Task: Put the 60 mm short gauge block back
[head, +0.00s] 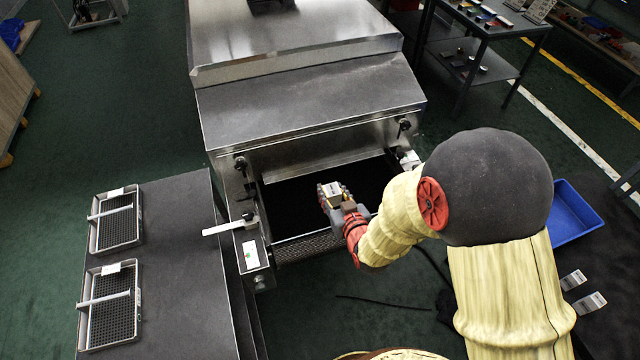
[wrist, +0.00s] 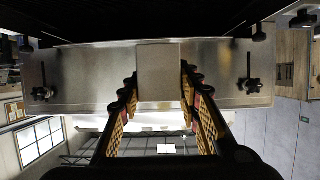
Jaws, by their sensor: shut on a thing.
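My gripper (head: 343,202) is at the open mouth of the steel dryer (head: 310,110), over its dark opening. In the wrist view my gripper (wrist: 159,85) has a padded finger on each side of a plain grey rectangular block, the gauge block (wrist: 158,68), and is shut on it. The block stands out beyond the fingertips. Where the block belongs cannot be told from these frames.
Two wire trays (head: 117,220) lie on a dark table (head: 185,270) at the left. Black knobs (head: 241,163) and brackets flank the dryer mouth. A blue bin (head: 574,218) is on the floor at right. A bench with small items (head: 488,14) stands at the back right.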

